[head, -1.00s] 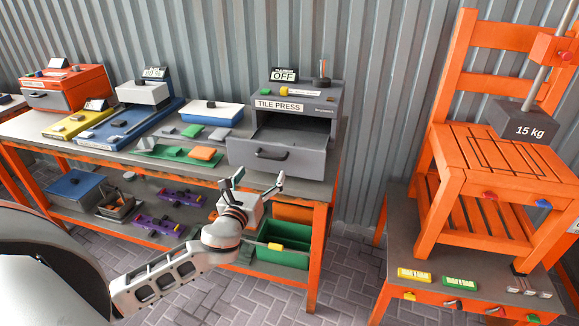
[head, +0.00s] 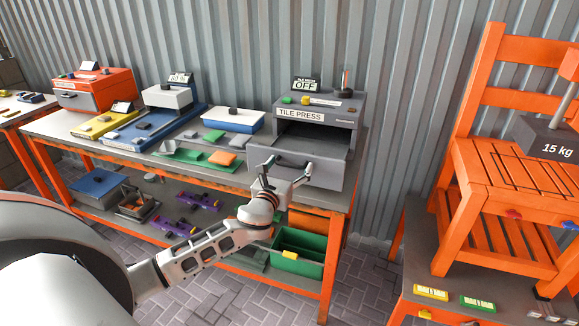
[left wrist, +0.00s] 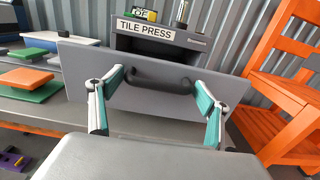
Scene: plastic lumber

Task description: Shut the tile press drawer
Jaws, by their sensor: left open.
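The grey tile press (head: 318,115) stands at the right end of the workbench, with its label on the front and an "OFF" sign on top. Its drawer (head: 325,174) is pulled out, with a dark gap behind the front panel. In the left wrist view the drawer front (left wrist: 150,95) fills the middle, with its dark handle (left wrist: 160,78) between the fingers. My left gripper (head: 288,170) is open in front of the drawer, its fingers (left wrist: 158,105) spread to either side of the handle. I cannot tell whether it touches the panel. My right gripper is not in view.
Left of the press on the bench are a white-and-blue box (head: 232,120), a green mat (head: 196,152) with tiles, and a red-orange machine (head: 95,90). A green bin (head: 300,252) sits on the lower shelf. An orange chair-like rack (head: 510,170) stands at the right.

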